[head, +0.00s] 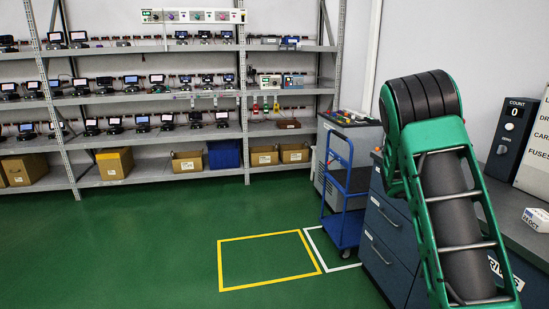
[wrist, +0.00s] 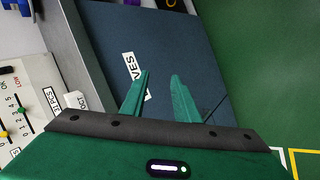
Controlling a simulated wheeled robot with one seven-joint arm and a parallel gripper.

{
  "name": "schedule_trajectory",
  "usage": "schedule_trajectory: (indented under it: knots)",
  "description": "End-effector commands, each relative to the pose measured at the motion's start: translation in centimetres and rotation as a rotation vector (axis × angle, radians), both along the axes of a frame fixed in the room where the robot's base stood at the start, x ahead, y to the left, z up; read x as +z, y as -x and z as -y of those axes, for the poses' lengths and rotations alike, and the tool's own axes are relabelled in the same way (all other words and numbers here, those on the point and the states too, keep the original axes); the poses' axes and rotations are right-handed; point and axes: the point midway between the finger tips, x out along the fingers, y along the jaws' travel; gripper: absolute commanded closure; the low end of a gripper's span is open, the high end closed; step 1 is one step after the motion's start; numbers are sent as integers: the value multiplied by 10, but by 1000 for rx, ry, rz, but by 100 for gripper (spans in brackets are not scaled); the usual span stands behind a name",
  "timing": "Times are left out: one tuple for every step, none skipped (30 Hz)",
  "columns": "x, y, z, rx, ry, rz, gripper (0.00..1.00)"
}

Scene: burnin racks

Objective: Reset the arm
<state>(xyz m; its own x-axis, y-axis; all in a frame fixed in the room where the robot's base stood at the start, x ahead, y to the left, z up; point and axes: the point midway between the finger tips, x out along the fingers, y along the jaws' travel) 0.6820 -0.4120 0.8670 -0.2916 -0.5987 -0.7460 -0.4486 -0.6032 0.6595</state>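My arm, green and black, rises at the right of the head view in front of the dark blue cabinet. Its gripper end is hidden there. In the wrist view my gripper (wrist: 158,95) shows as two green fingers set apart with a gap between them. Nothing is between the fingers. Behind them is the dark blue cabinet (wrist: 190,45), with a white label reading "VES" partly covered by the left finger.
Metal racks (head: 120,100) with several small devices line the back wall. A blue cart (head: 346,200) stands left of the cabinet counter (head: 518,215). The counter holds a count display (head: 510,128) and a small white box (head: 537,219).

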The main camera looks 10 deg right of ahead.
Motion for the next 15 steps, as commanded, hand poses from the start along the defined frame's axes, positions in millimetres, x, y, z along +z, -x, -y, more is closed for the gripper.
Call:
schedule_trajectory:
  knots:
    - [8,11,-8,-16,-40,22,72]
    - [12,17,-12,-23,-62,32,72]
    - [17,25,-19,-31,-92,44,72]
    - [20,31,-24,-37,-114,53,72]
    - [24,37,-29,-43,-135,64,72]
    - [28,45,-36,-49,-164,75,72]
    - [32,51,-42,-52,-186,86,72]
    - [36,57,-47,-56,-205,95,72]
    - [41,65,-55,-60,-233,107,72]
    - [44,72,-61,-62,-254,116,72]
    - [48,77,-66,-64,-274,125,72]
    - [53,86,-74,-66,-299,135,72]
    - [56,92,-80,-67,-318,145,72]
    - [60,98,-86,-68,-337,153,72]
    - [64,107,-94,-68,-362,164,72]
